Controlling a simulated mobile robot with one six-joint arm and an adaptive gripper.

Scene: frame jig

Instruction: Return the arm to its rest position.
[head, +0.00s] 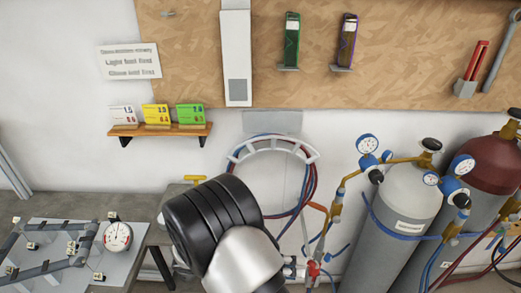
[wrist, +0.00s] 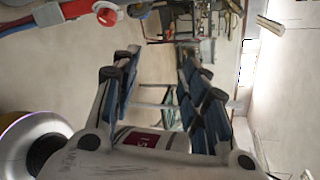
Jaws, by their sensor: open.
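My gripper (wrist: 157,68) shows in the wrist view, with its two dark-padded fingers apart and nothing between them. It points across a room with blurred furniture in the distance. In the head view a black and silver part of my arm stands at the bottom centre, in front of the wall. My gripper's fingers cannot be made out in the head view.
A jig table (head: 47,230) with grey tubes and a dial gauge (head: 117,237) is at lower left. Grey and red-topped gas cylinders (head: 397,215) with hoses stand at right. A hose coil (head: 310,185) hangs behind my arm. A small shelf (head: 160,130) holds coloured cards.

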